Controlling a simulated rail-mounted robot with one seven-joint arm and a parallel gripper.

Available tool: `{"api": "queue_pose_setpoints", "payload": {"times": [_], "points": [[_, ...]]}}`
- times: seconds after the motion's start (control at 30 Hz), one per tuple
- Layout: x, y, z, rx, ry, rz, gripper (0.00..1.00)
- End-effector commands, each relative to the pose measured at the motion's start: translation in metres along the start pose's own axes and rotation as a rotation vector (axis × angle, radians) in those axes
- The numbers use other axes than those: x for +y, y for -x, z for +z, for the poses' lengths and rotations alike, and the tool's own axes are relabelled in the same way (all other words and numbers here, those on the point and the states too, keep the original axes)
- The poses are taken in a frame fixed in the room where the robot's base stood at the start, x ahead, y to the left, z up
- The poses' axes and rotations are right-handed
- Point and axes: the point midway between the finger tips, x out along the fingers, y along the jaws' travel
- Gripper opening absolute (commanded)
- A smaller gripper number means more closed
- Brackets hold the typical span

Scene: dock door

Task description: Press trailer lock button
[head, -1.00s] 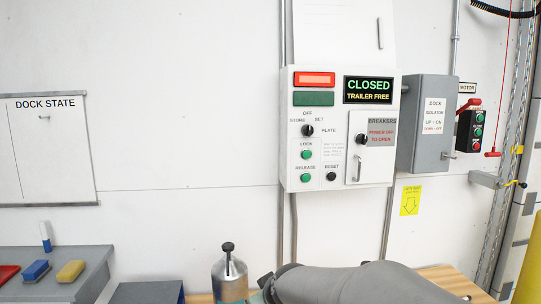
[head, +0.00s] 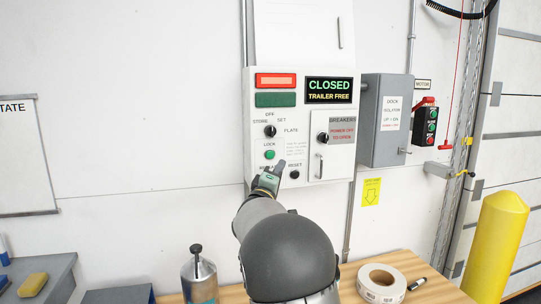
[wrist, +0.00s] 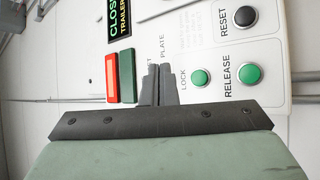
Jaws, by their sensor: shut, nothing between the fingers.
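The control panel (head: 262,125) is a white box on the wall. Its display (head: 329,90) reads CLOSED, TRAILER FREE. The green LOCK button (head: 270,155) shows just up and left of my gripper (head: 279,165), which is shut and empty. In the wrist view the panel is turned sideways, and the LOCK button (wrist: 200,78) lies right of my gripper's fingertips (wrist: 157,68). The green RELEASE button (wrist: 250,75) is further right. In the head view my gripper hides the RELEASE button. I cannot tell whether the fingertips touch the panel; they cover the selector knob in the wrist view.
The black RESET button (head: 295,174) is right of my gripper. The grey isolator box (head: 385,120) and motor control (head: 424,127) are further right. A bench (head: 418,268) below holds a tape roll (head: 382,283) and a metal can (head: 199,280). A yellow post (head: 496,245) stands at right.

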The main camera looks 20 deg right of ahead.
Motion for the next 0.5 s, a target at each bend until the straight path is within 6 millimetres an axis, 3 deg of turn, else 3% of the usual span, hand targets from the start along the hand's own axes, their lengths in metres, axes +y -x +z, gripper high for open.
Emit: {"api": "queue_pose_setpoints", "payload": {"times": [0.27,0.5], "points": [[-0.004,-0.007,-0.006,0.002,-0.001,-0.002,0.00],[-0.018,-0.030,-0.022,0.001,0.000,-0.003,0.00]]}}
